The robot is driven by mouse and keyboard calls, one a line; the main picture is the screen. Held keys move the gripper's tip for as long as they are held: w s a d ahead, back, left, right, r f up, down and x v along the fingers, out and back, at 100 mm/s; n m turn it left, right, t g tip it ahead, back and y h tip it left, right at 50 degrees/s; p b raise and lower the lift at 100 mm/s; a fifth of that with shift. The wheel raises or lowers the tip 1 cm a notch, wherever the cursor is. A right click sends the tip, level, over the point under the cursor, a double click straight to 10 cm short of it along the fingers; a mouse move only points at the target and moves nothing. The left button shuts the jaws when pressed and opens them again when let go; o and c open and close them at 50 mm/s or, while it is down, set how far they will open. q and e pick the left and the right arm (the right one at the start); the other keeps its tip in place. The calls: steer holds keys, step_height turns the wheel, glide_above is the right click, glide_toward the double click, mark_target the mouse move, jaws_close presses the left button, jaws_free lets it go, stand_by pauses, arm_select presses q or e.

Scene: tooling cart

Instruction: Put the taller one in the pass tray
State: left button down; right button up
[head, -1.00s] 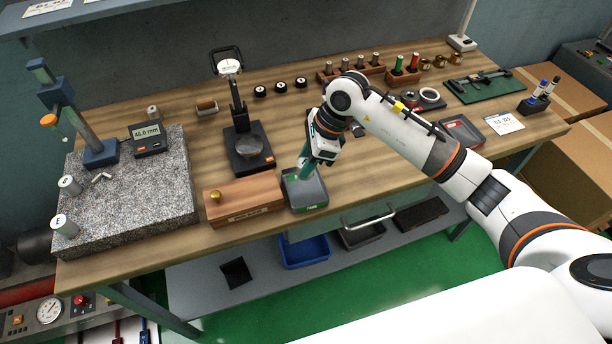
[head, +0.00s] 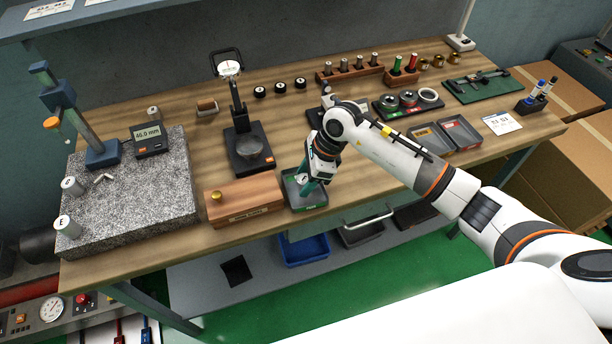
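My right gripper (head: 312,184) reaches down into the grey tray with a green label (head: 310,206), at the bench's front edge. A small pale round top (head: 302,178) shows right at its teal fingers, over or in the tray. I cannot tell whether the fingers grip this piece or whether it touches the tray floor. Two silver cylinders with letters on top stand at the left of the granite plate, one farther back (head: 72,187) and one nearer (head: 67,227). Their heights look similar from here. My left gripper is out of view.
A wooden box (head: 244,196) stands close left of the tray, and a dial gauge stand (head: 246,150) behind it. A digital readout (head: 152,138) shows 46.0 mm on the granite plate (head: 140,200).

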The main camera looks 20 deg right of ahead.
steer(key=shift+r, duration=0.2)
steer(key=shift+d+r, duration=0.15)
steer(key=shift+r, duration=0.1)
steer(key=b+v, duration=0.3)
steer(key=v, duration=0.8)
steer(key=shift+r, duration=0.2)
steer(key=shift+d, duration=0.1)
